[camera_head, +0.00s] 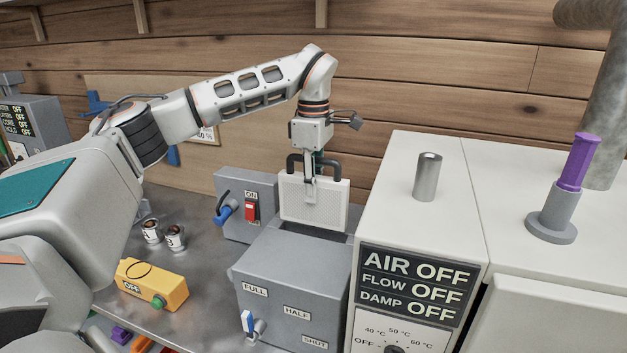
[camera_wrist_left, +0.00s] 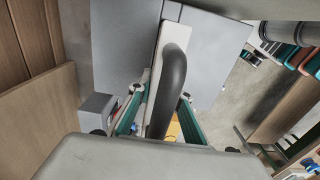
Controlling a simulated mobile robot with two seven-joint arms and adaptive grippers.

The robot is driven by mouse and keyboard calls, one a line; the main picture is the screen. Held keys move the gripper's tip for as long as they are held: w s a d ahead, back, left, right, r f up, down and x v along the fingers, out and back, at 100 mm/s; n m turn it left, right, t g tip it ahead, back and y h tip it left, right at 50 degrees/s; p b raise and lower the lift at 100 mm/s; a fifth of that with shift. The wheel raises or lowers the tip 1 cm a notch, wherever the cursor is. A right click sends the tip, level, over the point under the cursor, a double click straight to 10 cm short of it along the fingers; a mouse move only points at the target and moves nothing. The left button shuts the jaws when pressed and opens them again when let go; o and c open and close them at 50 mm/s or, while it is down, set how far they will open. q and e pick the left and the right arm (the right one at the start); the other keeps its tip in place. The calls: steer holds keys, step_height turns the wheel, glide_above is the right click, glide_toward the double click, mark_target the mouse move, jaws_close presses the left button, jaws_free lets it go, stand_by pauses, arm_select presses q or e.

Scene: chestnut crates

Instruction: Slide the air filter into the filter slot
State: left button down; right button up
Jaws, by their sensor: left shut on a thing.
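The air filter (camera_head: 331,206) is a white, fine-meshed panel with a dark handle along its top. My left gripper (camera_head: 311,180) is above it and shut on the handle. The filter hangs roughly upright at the back of the grey box (camera_head: 290,268). Its lower edge is close to the box's rear top, and I cannot tell whether it has entered the slot. The left wrist view shows the dark handle (camera_wrist_left: 170,88) between the fingers, with the filter's white edge beyond. My right gripper is not in view.
A grey panel (camera_head: 232,190) with a red switch and blue lever stands left of the filter. A white cabinet (camera_head: 405,200) with a metal post (camera_head: 427,177) stands close on the right. A yellow box (camera_head: 150,283) and two small cups lie on the bench at left.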

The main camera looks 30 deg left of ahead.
mark_target(314, 222)
arm_select(q)
steer(key=shift+f, duration=0.65)
steer(key=shift+p, duration=0.55)
steer(key=shift+f+b, duration=0.65)
steer(key=shift+f, duration=3.45)
stand_by(0.9)
steer(key=c, duration=1.8)
jaws_free()
steer(key=shift+o, duration=0.2)
step_height(314, 222, up, 12)
steer(key=shift+r, duration=0.1)
